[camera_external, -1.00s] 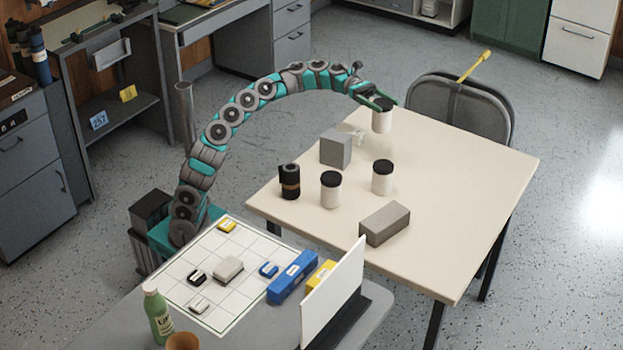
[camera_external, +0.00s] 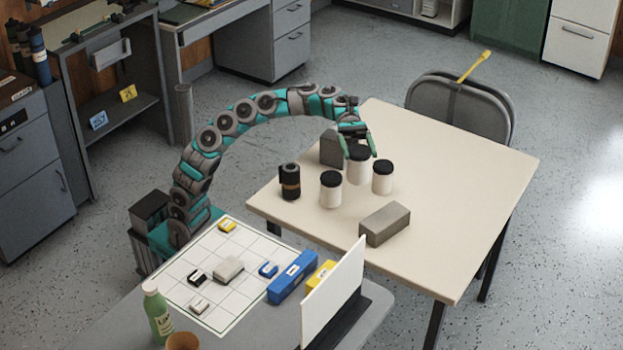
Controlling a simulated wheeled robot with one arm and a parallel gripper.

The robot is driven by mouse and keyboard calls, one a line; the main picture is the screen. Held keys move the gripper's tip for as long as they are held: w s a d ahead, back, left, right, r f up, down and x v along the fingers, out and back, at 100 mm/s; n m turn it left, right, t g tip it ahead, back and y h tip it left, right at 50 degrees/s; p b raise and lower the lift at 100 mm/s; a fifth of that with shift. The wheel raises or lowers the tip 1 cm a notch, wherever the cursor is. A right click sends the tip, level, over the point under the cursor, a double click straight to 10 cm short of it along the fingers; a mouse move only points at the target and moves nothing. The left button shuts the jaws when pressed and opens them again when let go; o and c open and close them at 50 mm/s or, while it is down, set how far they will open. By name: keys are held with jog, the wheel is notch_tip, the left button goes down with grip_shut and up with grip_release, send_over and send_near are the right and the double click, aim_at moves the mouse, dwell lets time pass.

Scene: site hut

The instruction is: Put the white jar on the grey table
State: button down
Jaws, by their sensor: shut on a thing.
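My gripper (camera_external: 358,145) is shut on a white jar (camera_external: 357,172) with a black lid, gripping it near the top. The held jar is upright and shows between two similar white jars with black lids, a left one (camera_external: 330,193) and a right one (camera_external: 382,181), which stand on the cream table (camera_external: 460,190). It seems to be above the cream table, but its exact height is hard to tell. The grey table (camera_external: 262,324) is in the foreground, with a white gridded mat (camera_external: 226,303) on it.
The grey table bears a white upright panel (camera_external: 333,292), a blue block (camera_external: 292,278), a green bottle (camera_external: 158,314) and several small items on the mat.

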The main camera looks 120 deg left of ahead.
jog(key=s+d+m+g+h, duration=0.2)
jog(key=d+m+g, duration=0.15)
jog(key=d, duration=0.95)
jog(key=s+d+m+g+h, duration=0.2)
jog(key=s+d+g, duration=0.15)
jog(key=d, duration=0.85)
jog(key=s+d+m+g+b, duration=0.1)
jog(key=s+d+m+g, duration=0.1)
jog(key=s+d+g, duration=0.5)
jog(key=s+d+m+g, duration=0.1)
jog(key=s+d+m, duration=0.3)
jog(key=d, duration=0.7)
notch_tip(320, 180, down, 10)
jog(key=s+n, duration=0.1)
jog(key=w+d+f, duration=0.5)
jog(key=w+d, duration=0.4)
jog(key=w, duration=0.4)
jog(key=shift+d, duration=0.15)
jog(key=shift+f, duration=0.15)
grip_release()
jog(key=shift+f, duration=0.1)
